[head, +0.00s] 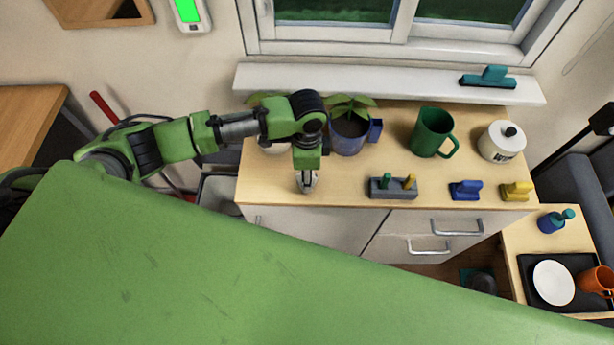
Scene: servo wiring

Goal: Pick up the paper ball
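I cannot make out a paper ball for certain in the head view. My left gripper (307,183) points down over the front left part of the wooden counter top (345,187). Its fingers are small and pale grey here, so I cannot tell whether they are open, shut or around something. My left forearm hides part of the counter's left side. A white rounded thing (272,149) shows partly behind the arm, below some leaves; it looks like a plant pot. My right gripper is not in view.
A blue plant pot (349,138), green mug (430,134) and white lidded jar (501,142) stand behind. A grey block with pegs (393,187), a blue piece (466,190) and a yellow piece (516,191) line the front. A side table holds a black tray (535,298).

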